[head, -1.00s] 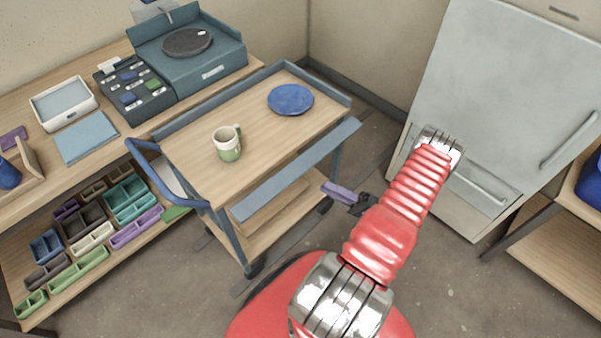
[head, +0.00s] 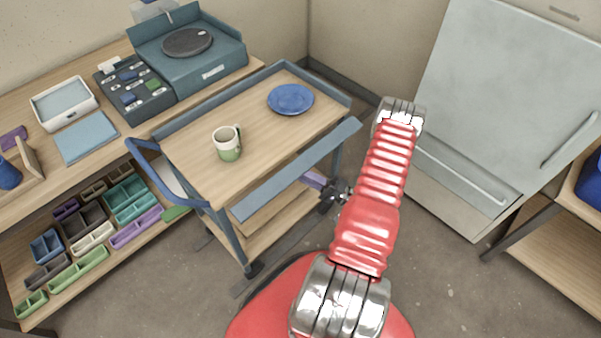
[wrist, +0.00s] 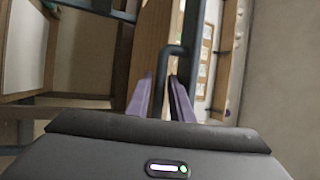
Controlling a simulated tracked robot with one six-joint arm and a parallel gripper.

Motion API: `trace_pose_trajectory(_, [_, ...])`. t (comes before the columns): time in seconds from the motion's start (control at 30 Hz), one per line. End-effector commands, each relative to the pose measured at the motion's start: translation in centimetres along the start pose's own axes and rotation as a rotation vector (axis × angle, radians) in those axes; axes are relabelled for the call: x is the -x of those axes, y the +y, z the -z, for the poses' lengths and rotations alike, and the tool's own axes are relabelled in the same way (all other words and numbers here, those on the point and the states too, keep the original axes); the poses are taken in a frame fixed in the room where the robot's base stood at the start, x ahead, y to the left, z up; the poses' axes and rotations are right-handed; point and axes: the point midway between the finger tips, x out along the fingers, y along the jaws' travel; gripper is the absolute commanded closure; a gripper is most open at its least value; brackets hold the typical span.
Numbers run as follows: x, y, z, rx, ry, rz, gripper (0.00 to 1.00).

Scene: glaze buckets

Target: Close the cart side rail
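The cart (head: 205,184) stands left of centre in the head view. Its near side rail (head: 297,170), a flat blue-grey panel, hangs out and down along the near edge, below the tabletop. The far and end edges have upright rails. My gripper (head: 313,180) is low on the near side, just under the rail's lower edge towards its right half; the rail partly hides its purple fingers. In the wrist view the fingers of my gripper (wrist: 161,100) are apart, with a dark grey bent bar (wrist: 160,80) between them. I cannot tell whether they touch it.
A green-and-white mug (head: 227,143) and a blue plate (head: 290,99) stand on the cart top. A workbench (head: 85,100) with a turntable lies to the left, with bins below. A fridge (head: 500,110) stands at the right. The floor between cart and fridge is clear.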

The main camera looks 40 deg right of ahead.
Motion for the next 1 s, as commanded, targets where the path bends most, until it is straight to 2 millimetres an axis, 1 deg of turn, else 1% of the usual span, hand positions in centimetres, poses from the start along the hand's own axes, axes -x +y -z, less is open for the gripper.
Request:
trace_pose_trajectory(0.23, [-0.02, -0.01, 0.0, 0.0, 0.0, 0.0, 0.8])
trace_pose_trajectory(0.5, [0.01, 0.02, 0.0, 0.0, 0.0, -0.001, 0.99])
trace_pose_trajectory(0.53, [0.01, 0.03, 0.01, 0.0, 0.0, -0.001, 1.0])
trace_pose_trajectory(0.67, [0.02, 0.05, 0.0, 0.0, 0.001, -0.002, 1.0])
trace_pose_trajectory(0.7, [0.17, 0.06, 0.32, 0.002, 0.001, -0.002, 1.0])
trace_pose_trajectory(1.0, [0.06, -0.01, 0.0, -0.008, 0.002, -0.022, 1.0])
